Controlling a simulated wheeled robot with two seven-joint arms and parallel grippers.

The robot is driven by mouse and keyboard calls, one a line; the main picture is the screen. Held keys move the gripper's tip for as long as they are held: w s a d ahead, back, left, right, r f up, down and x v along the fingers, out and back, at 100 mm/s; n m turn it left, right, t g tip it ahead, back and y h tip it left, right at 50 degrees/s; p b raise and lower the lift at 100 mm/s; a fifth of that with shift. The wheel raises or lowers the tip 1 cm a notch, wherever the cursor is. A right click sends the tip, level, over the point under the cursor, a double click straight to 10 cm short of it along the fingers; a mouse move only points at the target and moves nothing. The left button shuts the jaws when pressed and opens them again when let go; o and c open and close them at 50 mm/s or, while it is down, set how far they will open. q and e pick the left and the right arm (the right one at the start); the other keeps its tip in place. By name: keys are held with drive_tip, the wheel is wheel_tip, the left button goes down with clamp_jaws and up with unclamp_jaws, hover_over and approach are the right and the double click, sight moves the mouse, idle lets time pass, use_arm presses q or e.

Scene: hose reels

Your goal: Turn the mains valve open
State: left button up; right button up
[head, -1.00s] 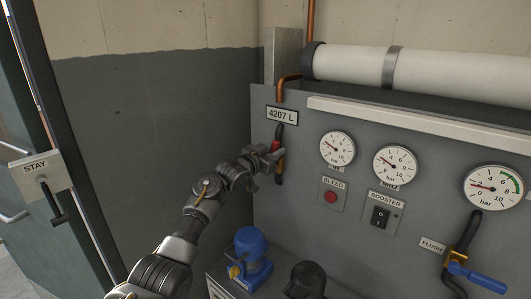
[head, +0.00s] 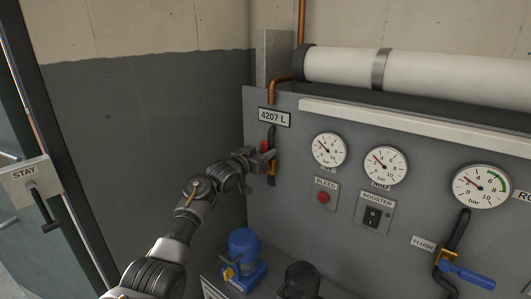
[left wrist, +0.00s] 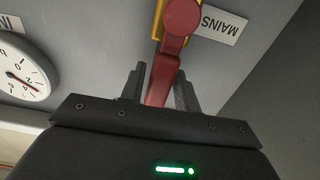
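The mains valve is on the left part of the grey panel, below the 4207 L plate. Its red lever (head: 265,146) points up along the dark pipe, and its brass-yellow body (head: 271,168) sits just beside my gripper. My left gripper (head: 266,160) is at this valve. In the left wrist view the red lever (left wrist: 161,80) lies between my two fingers (left wrist: 160,90), with its round red hub above them. The fingers stand close on both sides of the lever; whether both press on it cannot be told. My right gripper is not in view.
A MAINS label (left wrist: 219,26) is beside the valve. Right of it are gauges (head: 329,150), a BLEED button (head: 323,197), a BOOSTER switch (head: 372,217) and a blue FLUSH lever (head: 470,274). A blue pump (head: 244,256) stands below. A STAY lever (head: 42,209) is at the far left.

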use_arm(q)
drive_tip(key=shift+o, duration=1)
drive_tip(key=shift+r, duration=0.1)
drive_tip(key=shift+s+a, duration=0.1)
drive_tip(key=shift+s+a, duration=0.2)
drive_tip(key=b+v, duration=0.3)
drive_tip(key=v, duration=0.7)
